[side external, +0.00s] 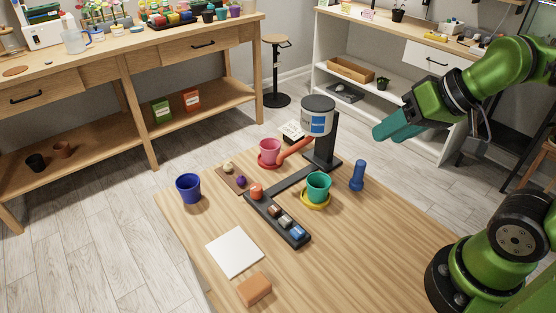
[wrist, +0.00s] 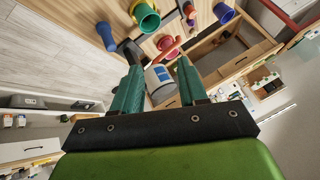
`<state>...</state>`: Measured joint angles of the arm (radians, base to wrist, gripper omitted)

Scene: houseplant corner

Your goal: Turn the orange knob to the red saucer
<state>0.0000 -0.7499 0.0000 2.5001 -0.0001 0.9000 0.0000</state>
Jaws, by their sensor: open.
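An orange knob (side external: 256,191) sits at the left end of a dark rail on the table. A red saucer (side external: 268,160) lies farther back, with a pink pot (side external: 269,148) on it. An orange-red spout (side external: 296,149) slopes from a white-and-blue canister (side external: 317,118) toward the pink pot. The canister stands on a dark post. My gripper (side external: 378,132) is open and empty, high to the right of the canister and away from the knob. In the wrist view its two teal fingers are apart, with the canister (wrist: 160,80) seen beyond them.
A teal pot (side external: 318,186) on a yellow saucer (side external: 315,203) and a blue cylinder (side external: 357,175) stand right of the rail (side external: 263,206). A blue pot (side external: 188,188), white square (side external: 234,252) and orange block (side external: 254,290) lie left and front.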

